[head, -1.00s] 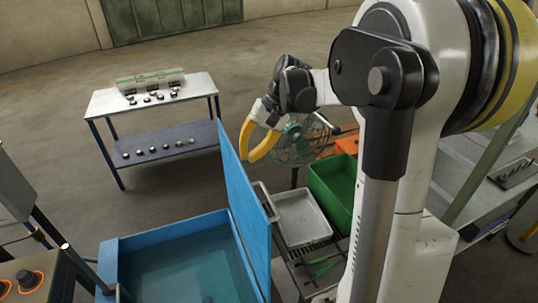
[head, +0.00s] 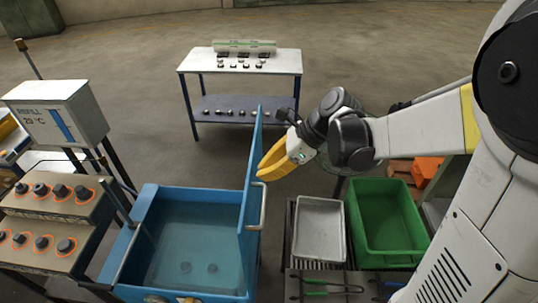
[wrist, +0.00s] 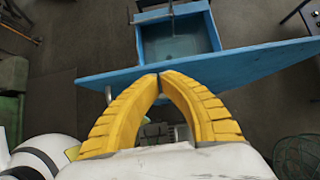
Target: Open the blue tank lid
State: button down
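The blue tank lid (head: 251,165) stands about upright along the right side of the blue tank (head: 140,225). The tank is open and shows water inside. A metal handle (head: 262,207) is on the lid's right-hand face. My gripper (head: 262,172) is at the right of the lid, close to its upper part and above the handle. In the wrist view, the two yellow fingers (wrist: 160,76) meet at their tips in front of the lid (wrist: 245,62). They hold nothing that I can see. Whether the tips touch the lid is unclear.
A grey tray (head: 320,228) and a green bin (head: 387,222) stand right of the lid. A control panel with knobs (head: 50,215) and a refill box (head: 60,112) are at the left. A table (head: 240,60) stands behind, with open floor around it.

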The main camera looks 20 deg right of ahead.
aim_at(250, 183)
jog(key=x, duration=0.3)
jog(key=shift+w+a+f, duration=0.15)
jog(key=shift+a+f, duration=0.05)
jog(key=shift+f, duration=0.15)
jog(key=shift+w+a+f+p, duration=0.15)
jog(key=shift+w+a, duration=0.1)
jog(key=shift+a, duration=0.4)
jog(key=shift+w+a+f+p, duration=0.1)
jog(key=shift+w+a+p, duration=0.1)
jog(key=shift+a, duration=0.45)
jog(key=shift+w+a+f+p, duration=0.1)
jog(key=shift+w+a, duration=0.15)
jog(key=shift+a, duration=0.4)
jog(key=w+a+f+h+b, duration=0.1)
jog(key=w+a+h, duration=0.1)
jog(key=a, duration=0.7)
jog(key=shift+w+a+f+g, duration=0.2)
jog(key=shift+w+g, duration=0.1)
jog(key=shift+w, duration=0.45)
